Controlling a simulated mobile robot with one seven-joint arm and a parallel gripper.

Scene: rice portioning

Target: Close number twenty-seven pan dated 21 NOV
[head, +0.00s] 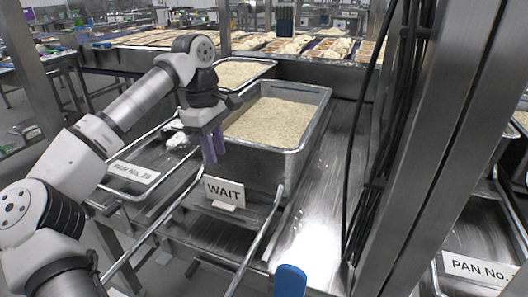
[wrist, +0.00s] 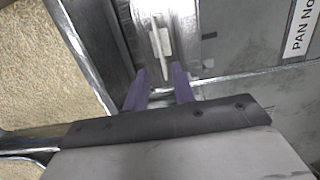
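My gripper (head: 209,158) has purple fingers pointing down, at the front left corner of a deep metal pan of rice (head: 323,95). In the wrist view my gripper (wrist: 160,75) has its fingers apart with nothing visibly held. A pale upright piece (wrist: 160,42) shows just beyond the fingertips; I cannot tell what it is. A "WAIT" sign (head: 224,191) stands in front of the rice pan, below my gripper. A label (head: 133,172) at left seems to read "PAN No. 28". No number 27 or 21 NOV date is legible.
Another rice pan (head: 272,66) stands behind. A label reading "PAN No." (head: 480,268), its number cut off, is at lower right. A steel post (head: 435,130) with black cables stands right of the rice pan. A blue-topped object (head: 290,280) is at the bottom. Bare steel counter (head: 325,205) lies right of the pan.

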